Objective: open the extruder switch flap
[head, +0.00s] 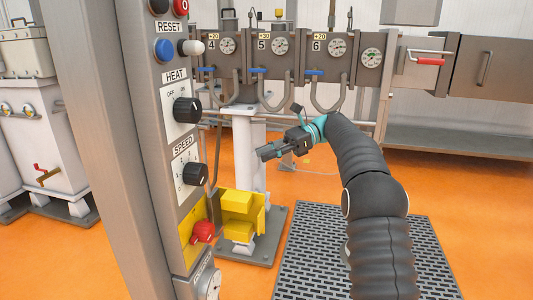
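A grey control column carries a yellow switch plate (191,236) with a red rotary knob (203,232) low on its face. Just right of it is a yellow block-like part (240,214) with a stepped front; from this view I cannot tell whether it is the switch flap or a separate unit, nor whether it is open. My gripper (267,153) is above and to the right of these yellow parts, apart from them, with its dark fingers pointing left. The fingers look small and overlapping, so their opening is unclear. I see nothing held.
The control column (110,150), with its black HEAT knob (187,110) and SPEED knob (194,175), stands left of my arm. Gauge boxes (277,55) with hanging hoses line the back. A dark floor grating (320,255) lies below my arm. Open space separates gripper and column.

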